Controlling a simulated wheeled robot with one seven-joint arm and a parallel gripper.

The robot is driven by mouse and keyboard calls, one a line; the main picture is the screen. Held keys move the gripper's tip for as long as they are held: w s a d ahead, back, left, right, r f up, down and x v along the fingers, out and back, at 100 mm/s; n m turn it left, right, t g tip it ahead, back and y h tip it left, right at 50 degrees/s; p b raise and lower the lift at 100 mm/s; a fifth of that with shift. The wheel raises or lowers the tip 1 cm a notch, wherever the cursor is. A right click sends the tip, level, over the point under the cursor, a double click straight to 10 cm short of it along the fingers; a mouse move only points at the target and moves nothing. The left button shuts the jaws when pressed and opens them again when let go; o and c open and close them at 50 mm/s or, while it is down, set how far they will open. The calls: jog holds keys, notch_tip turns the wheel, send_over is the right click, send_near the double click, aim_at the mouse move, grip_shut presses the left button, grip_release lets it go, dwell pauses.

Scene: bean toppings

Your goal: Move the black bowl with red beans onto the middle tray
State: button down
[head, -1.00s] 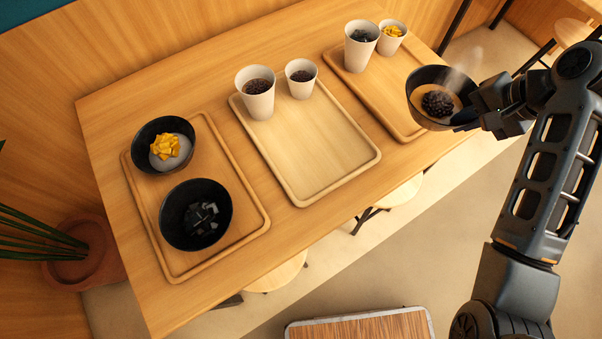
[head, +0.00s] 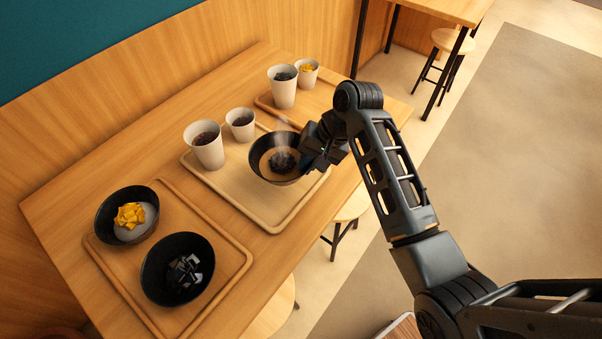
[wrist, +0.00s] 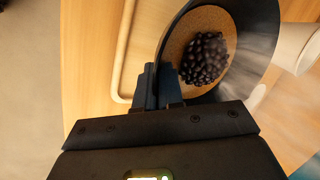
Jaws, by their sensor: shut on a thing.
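The black bowl with dark red beans (head: 262,172) steams over the front right part of the middle tray (head: 232,196) in the head view. I cannot tell whether it touches the tray. My gripper (head: 311,160) is shut on the bowl's right rim. In the wrist view my gripper's fingers (wrist: 160,90) pinch the rim of the bowl (wrist: 262,28), and the beans (wrist: 205,58) sit on a brown filling inside it. The bowl looks nearly level in the head view.
Two cups with dark contents, a larger cup (head: 205,148) and a smaller cup (head: 240,126), stand on the middle tray's back part. The left tray (head: 215,300) holds a yellow-topped bowl (head: 108,208) and a dark-jelly bowl (head: 150,270). The right tray (head: 265,100) holds two cups.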

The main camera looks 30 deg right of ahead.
aim_at(302, 184)
jog(key=shift+w+a+f, duration=0.3)
jog(key=shift+a+f, duration=0.1)
jog(key=shift+a, duration=0.05)
jog(key=shift+f, duration=1.95)
jog(key=c, duration=1.3)
grip_release()
jog(key=shift+f, duration=0.15)
jog(key=shift+o, duration=0.2)
jog(key=v, duration=1.2)
jog(key=shift+r, duration=0.2)
